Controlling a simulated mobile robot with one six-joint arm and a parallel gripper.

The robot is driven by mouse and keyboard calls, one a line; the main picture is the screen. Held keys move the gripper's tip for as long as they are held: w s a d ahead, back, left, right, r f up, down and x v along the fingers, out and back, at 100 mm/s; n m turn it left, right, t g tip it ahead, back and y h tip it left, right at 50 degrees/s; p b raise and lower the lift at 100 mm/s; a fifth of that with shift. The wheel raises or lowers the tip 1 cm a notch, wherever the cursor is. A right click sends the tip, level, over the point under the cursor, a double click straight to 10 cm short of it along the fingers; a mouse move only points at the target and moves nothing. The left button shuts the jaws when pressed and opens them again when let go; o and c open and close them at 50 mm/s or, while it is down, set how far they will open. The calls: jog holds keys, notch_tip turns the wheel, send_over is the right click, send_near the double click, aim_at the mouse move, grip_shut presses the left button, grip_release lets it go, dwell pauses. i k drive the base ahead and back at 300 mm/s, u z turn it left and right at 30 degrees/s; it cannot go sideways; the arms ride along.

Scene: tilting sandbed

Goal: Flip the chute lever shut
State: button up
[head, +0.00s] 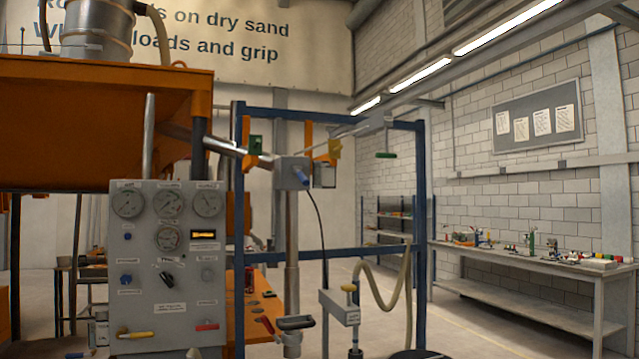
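My gripper is not in view. No handle is readably marked as the chute lever, so I cannot tell which one it is. A yellow-handled lever (138,335) and a red-handled lever (205,327) lie roughly level at the bottom of the grey gauge panel (190,280). Another red handle (266,325) tilts beside the post at lower centre. A green handle (386,155) hangs below a rod near the top of the blue frame. The orange sandbed (90,115) fills the upper left.
A blue frame (421,230) stands at centre with a pale hose (385,305) inside it. A grey post (291,245) carries a box with a blue knob (302,178). A workbench (530,258) with small items runs along the right wall. Floor between frame and bench looks clear.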

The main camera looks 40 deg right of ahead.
aim_at(302, 177)
jog(key=z, duration=0.85)
jog(key=i, duration=0.9)
jog(key=z, duration=0.5)
